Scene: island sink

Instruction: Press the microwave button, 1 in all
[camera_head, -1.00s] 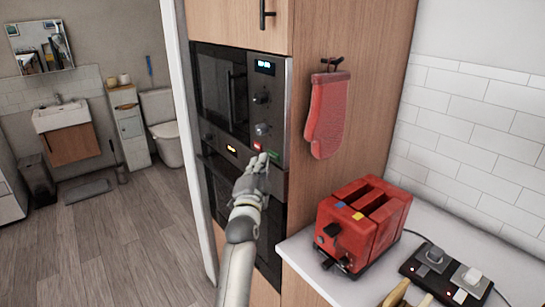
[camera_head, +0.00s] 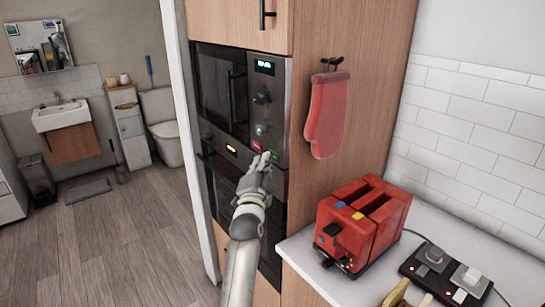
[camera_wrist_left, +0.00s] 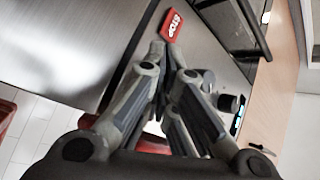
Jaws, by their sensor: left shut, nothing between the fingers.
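The microwave (camera_head: 224,92) is built into a wooden cabinet, with a control panel on its right side. The panel has a lit display, two knobs, a red button (camera_head: 257,145) and a green button (camera_head: 276,155) below them. In the left wrist view, the red button (camera_wrist_left: 172,24) is marked STOP. My left gripper (camera_head: 265,158) is shut and empty, with its fingertips at the lower panel, just below the red button. In the wrist view the fingertips (camera_wrist_left: 164,48) are close to the button's edge; I cannot tell whether they touch. My right gripper is out of view.
An oven (camera_head: 222,185) sits below the microwave. A red oven mitt (camera_head: 327,115) hangs on the cabinet's side. A red toaster (camera_head: 360,225) and a black switch box (camera_head: 440,275) stand on the white counter to the right. The floor at left is mostly clear.

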